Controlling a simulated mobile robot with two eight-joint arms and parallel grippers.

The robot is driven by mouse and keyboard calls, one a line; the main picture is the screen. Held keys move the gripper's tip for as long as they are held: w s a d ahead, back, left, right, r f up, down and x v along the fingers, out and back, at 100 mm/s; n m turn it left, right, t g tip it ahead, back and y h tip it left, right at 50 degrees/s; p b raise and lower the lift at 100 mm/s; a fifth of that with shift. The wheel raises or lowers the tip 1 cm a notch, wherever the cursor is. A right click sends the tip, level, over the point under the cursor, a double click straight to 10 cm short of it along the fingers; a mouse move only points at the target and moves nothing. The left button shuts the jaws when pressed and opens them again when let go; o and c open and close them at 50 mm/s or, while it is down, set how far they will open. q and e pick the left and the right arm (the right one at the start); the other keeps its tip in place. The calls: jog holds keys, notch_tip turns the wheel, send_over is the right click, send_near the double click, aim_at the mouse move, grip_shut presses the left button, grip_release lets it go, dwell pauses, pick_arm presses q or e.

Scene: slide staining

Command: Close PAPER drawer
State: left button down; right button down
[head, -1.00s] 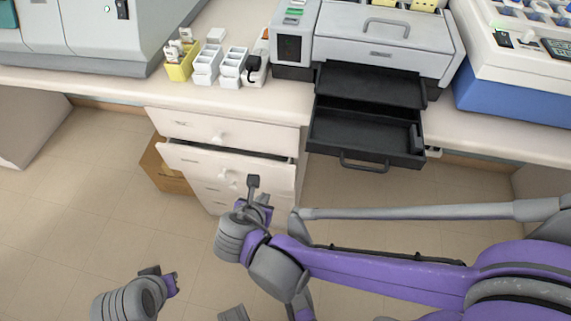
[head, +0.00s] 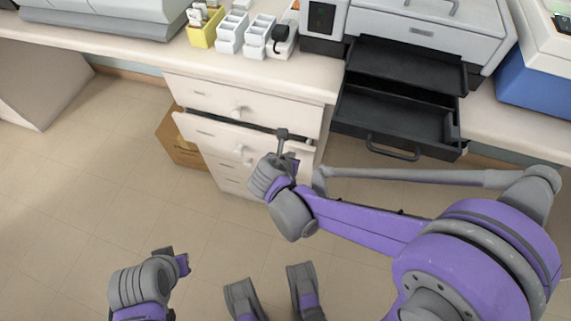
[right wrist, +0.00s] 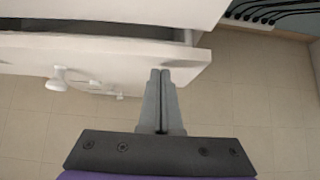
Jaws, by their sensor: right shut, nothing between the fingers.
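A white drawer (head: 215,134) in the cabinet under the bench stands partly open, its front sticking out below the top drawer. I cannot read its label. It also shows in the right wrist view (right wrist: 110,55), with a dark gap behind its front. My right gripper (head: 282,134) is shut and empty, at the right part of that drawer front. In the right wrist view its fingertips (right wrist: 160,73) overlap the front near its right end; I cannot tell whether they touch. My left gripper (head: 178,257) hangs low over the floor, away from the cabinet; its jaws are unclear.
The top drawer (head: 205,96) is shut. To the right, a black tray (head: 390,118) juts out from a grey machine (head: 425,35) past the bench edge. A brown box (head: 180,140) stands left of the cabinet. The floor in front is clear.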

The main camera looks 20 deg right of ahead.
aim_at(295, 142)
jog(key=shift+w+d, duration=0.15)
jog(key=shift+w, duration=0.05)
jog(key=w+d, duration=0.1)
jog(key=w, duration=0.1)
jog(key=w+d, duration=0.1)
jog(key=shift+w+d, duration=0.3)
jog(key=shift+w, duration=0.05)
jog(key=shift+w+d, duration=0.15)
jog(key=shift+w, duration=0.1)
jog(key=shift+r, duration=0.15)
